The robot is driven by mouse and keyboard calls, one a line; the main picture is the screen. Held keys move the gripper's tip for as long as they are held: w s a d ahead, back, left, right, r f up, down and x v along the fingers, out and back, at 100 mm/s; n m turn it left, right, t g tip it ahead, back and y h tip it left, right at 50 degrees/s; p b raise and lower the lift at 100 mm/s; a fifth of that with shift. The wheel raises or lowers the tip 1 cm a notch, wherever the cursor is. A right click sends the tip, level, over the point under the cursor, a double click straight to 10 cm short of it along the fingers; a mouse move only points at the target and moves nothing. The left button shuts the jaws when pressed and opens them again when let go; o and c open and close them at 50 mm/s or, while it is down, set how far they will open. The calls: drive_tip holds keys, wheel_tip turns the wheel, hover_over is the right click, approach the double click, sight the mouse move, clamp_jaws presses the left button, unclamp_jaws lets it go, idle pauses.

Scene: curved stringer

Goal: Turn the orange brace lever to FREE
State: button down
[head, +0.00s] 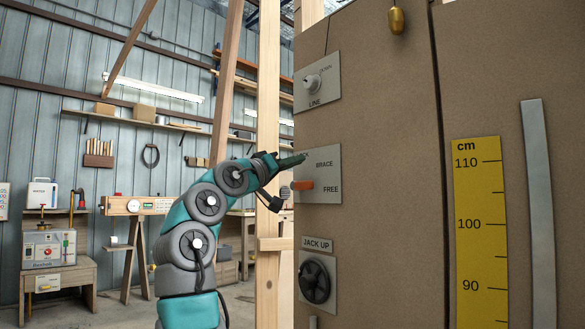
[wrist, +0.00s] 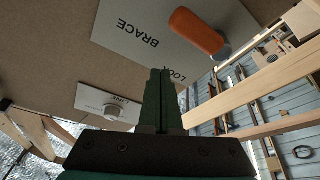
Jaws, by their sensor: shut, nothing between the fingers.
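The orange brace lever (head: 303,185) lies about level there, left of the word FREE. In the wrist view the orange lever (wrist: 198,32) is a rounded bar to the upper right of my fingertips, with LOCK lettered nearby on the plate (wrist: 130,20). My gripper (head: 301,158) is shut and empty, its tips above the lever by the plate's upper left part. The shut fingers (wrist: 160,73) look apart from the lever; contact with the plate is unclear.
A LINE knob plate (head: 317,82) is above and a JACK UP dial (head: 315,281) below on the same board. A wooden post (head: 268,120) stands close left of the board. A yellow cm scale (head: 480,235) and brass weight (head: 397,20) are to the right.

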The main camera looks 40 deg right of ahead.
drive_tip(key=w+v, duration=0.1)
drive_tip(key=v, duration=0.8)
drive_tip(key=shift+f+b, duration=0.3)
drive_tip(key=shift+f, duration=0.05)
drive_tip(key=shift+w, duration=0.25)
